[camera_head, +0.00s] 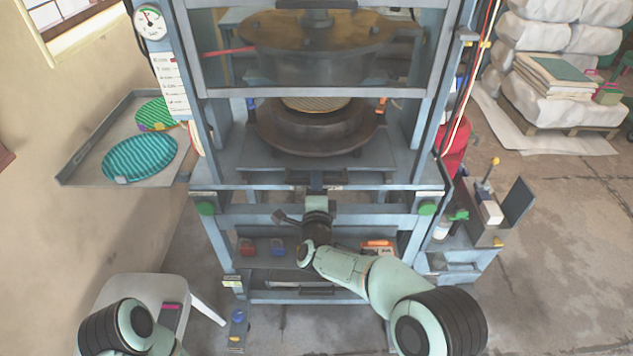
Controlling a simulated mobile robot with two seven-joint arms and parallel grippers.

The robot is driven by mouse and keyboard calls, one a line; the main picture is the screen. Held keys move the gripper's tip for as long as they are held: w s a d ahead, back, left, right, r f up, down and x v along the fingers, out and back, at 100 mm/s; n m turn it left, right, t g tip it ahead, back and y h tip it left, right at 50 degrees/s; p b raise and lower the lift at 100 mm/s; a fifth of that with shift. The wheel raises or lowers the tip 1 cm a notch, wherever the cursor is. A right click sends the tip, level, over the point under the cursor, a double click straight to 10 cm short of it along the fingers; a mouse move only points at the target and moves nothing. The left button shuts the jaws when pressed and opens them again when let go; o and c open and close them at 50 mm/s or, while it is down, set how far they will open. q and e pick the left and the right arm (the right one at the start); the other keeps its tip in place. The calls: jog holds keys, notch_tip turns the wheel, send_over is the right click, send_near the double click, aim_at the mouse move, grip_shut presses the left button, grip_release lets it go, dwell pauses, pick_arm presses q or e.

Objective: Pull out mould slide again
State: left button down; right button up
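The press (412,168) stands upright ahead of me with a blue-grey frame. The round dark lower mould (318,138) sits on the mould slide (385,170) inside the frame, below the raised upper mould (318,50). A ribbed tan disc (316,104) shows in the top of the lower mould. My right gripper (317,188) is at the middle of the slide's front edge, where a small dark part shows. Its fingers are too small and overlapped to tell whether they grip it. Only part of my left arm shows at the lower left; its gripper is out of view.
A side tray (88,165) at the left holds a teal ribbed plate (140,158) and a green one (156,113). A white stool (180,290) stands at the lower left. An open box (495,215) is at the right.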

jog(key=shift+w, duration=0.8)
grip_shut()
jog(key=shift+s, duration=0.1)
